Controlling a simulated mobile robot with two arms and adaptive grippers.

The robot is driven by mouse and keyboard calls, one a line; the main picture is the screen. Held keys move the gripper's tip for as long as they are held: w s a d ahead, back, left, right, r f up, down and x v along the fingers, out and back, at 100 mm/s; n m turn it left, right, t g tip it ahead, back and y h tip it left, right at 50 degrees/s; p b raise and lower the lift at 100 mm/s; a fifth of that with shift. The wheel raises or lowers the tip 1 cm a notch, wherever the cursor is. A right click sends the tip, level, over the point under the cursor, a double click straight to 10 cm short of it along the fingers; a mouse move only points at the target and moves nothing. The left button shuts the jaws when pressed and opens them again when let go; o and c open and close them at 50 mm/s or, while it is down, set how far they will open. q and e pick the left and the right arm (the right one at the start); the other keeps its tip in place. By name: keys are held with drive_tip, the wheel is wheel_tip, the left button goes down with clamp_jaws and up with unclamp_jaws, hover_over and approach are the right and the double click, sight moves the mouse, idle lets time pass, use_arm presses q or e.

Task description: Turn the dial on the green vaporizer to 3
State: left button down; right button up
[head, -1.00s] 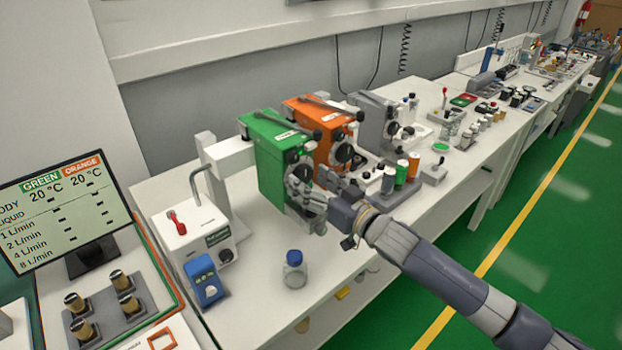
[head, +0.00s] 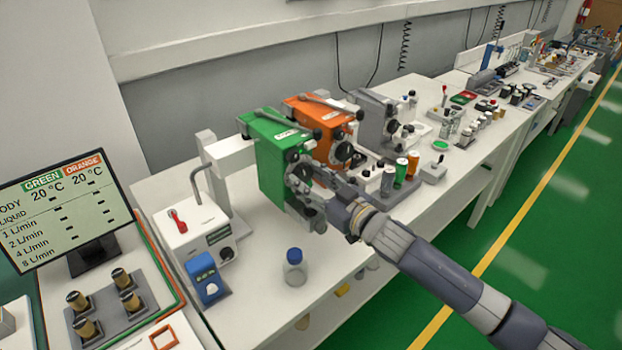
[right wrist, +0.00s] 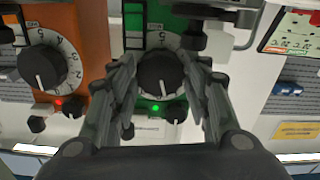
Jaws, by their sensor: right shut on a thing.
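The green vaporizer (head: 274,165) stands on the white bench, left of the orange vaporizer (head: 317,130). In the right wrist view, the green vaporizer's black dial (right wrist: 160,76) faces me, with a pale mark on its lower part. Part of its number scale shows above and to the right, but I cannot read the setting. My right gripper (head: 308,176) is at the front of the green vaporizer. Its two fingers (right wrist: 161,70) are shut on the sides of the dial. In the head view the gripper hides most of the dial. My left gripper is out of view.
The orange vaporizer's dial (right wrist: 42,67) is close beside my fingers. A grey vaporizer (head: 376,122) stands farther along. A blue-capped bottle (head: 295,269) and a white device with a red switch (head: 192,232) stand nearer. A monitor (head: 65,212) is at the left.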

drive_tip(key=shift+n, duration=1.2)
drive_tip(key=o, duration=1.1)
drive_tip(key=v, duration=1.2)
drive_tip(key=shift+c, duration=0.5)
